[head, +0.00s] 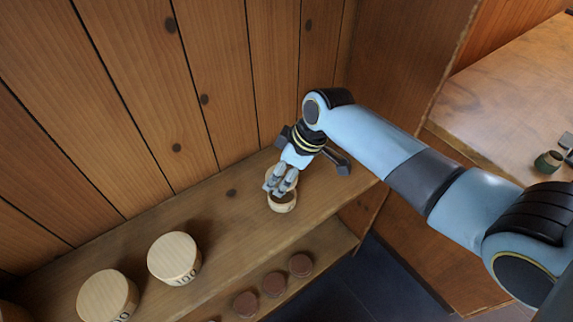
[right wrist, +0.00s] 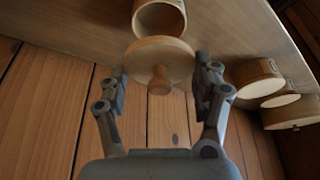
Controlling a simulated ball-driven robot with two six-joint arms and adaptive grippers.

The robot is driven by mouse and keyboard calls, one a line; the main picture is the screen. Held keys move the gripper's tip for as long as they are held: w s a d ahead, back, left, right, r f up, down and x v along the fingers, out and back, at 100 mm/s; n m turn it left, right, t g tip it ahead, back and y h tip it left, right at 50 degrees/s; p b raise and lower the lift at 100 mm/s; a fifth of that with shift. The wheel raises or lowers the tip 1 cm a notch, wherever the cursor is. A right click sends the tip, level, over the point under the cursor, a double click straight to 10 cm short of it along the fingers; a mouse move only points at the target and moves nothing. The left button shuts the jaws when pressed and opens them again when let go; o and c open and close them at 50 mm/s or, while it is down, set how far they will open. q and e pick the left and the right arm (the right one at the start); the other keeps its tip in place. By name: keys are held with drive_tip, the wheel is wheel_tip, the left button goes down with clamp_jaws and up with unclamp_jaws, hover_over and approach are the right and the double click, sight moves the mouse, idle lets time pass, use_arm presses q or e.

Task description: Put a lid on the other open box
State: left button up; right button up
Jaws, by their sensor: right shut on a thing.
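An open round wooden box (head: 283,206) stands on the upper shelf, with its dark inside showing. It also shows in the right wrist view (right wrist: 172,22), at the top. My right gripper (head: 281,182) is just behind and above this box. In the right wrist view my right gripper (right wrist: 162,77) is shut on a round wooden lid (right wrist: 150,53) with a knob. The lid overlaps the box's near edge in that view and does not cover the opening; whether they touch I cannot tell. My left gripper is not in view.
Two pale round boxes with closed tops, one marked 100 (head: 174,260) and another (head: 106,297), stand on the shelf (head: 236,215) at the left. Several small brown discs (head: 274,284) are on a lower shelf. A plank wall (head: 205,60) rises behind.

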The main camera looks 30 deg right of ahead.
drive_tip(key=shift+f+b, duration=2.2)
drive_tip(key=shift+b, duration=0.05)
drive_tip(key=shift+f, duration=0.2)
drive_tip(key=shift+r+p, duration=0.1)
drive_tip(key=shift+p, duration=0.3)
drive_tip(key=shift+f, duration=0.3)
drive_tip(key=o, duration=1)
